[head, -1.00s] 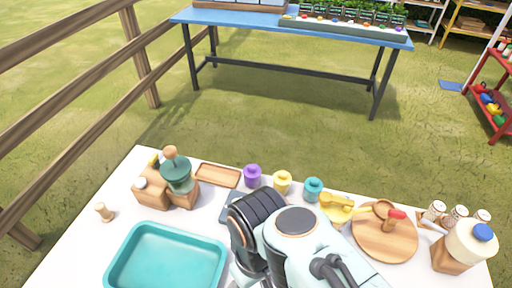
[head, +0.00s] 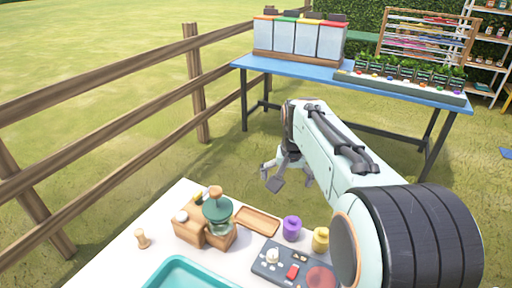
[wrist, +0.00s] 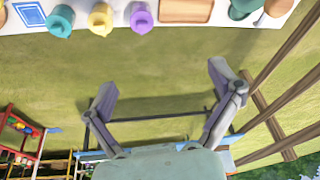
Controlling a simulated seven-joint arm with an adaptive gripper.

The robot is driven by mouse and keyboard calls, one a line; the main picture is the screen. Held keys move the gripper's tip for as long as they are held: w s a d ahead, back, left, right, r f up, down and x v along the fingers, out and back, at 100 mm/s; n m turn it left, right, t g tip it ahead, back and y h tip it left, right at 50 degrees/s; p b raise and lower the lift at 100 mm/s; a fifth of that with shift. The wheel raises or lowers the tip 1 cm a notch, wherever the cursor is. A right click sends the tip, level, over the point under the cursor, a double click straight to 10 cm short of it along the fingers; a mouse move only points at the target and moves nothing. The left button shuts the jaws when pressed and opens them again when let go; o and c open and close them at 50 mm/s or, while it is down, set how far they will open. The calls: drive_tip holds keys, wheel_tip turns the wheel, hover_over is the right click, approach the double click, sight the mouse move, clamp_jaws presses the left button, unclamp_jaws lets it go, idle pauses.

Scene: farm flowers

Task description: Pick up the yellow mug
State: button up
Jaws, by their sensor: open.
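The yellow mug (head: 320,239) stands upright on the white table, just right of a purple mug (head: 291,228). My arm hides what lies to its right in the head view. The yellow mug also shows at the top of the wrist view (wrist: 100,19), between a teal mug (wrist: 60,21) and the purple one (wrist: 140,18). My gripper (head: 290,179) is open and empty. It is beyond the table's far edge, over the grass, apart from the mug.
A wooden tray (head: 257,221), a green-topped grinder (head: 218,211) and a dark panel with a red button (head: 286,270) are near the mugs. A teal tray (head: 185,275) is at the front. A wooden fence (head: 100,105) runs at left. A blue table (head: 310,75) stands behind.

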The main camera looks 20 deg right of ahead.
drive_tip(key=m+g, duration=0.1)
drive_tip(key=m, duration=0.1)
hover_over(323, 237)
drive_tip(key=w+a, duration=0.5)
drive_tip(key=s+a+x, duration=0.1)
drive_tip(key=s+x, duration=0.1)
drive_tip(key=x, duration=0.7)
drive_tip(key=s+d+f, duration=0.1)
drive_tip(key=d+f, duration=0.1)
drive_tip(key=f, duration=0.1)
drive_tip(key=s+d+f+m+g, duration=0.1)
drive_tip(key=d+f, duration=0.1)
drive_tip(key=f, duration=0.2)
drive_tip(key=s+d+f+g+y, duration=0.1)
drive_tip(key=d+f, duration=0.1)
drive_tip(key=f, duration=0.2)
drive_tip(key=shift+s+f+m, duration=0.2)
drive_tip(key=shift+s+m, duration=0.1)
drive_tip(key=shift+s, duration=0.05)
wheel_tip(323, 237, down, 5)
drive_tip(key=shift+r, duration=0.1)
drive_tip(key=shift+f, duration=0.7)
drive_tip(key=shift+c, duration=0.3)
drive_tip(key=c, duration=1.3)
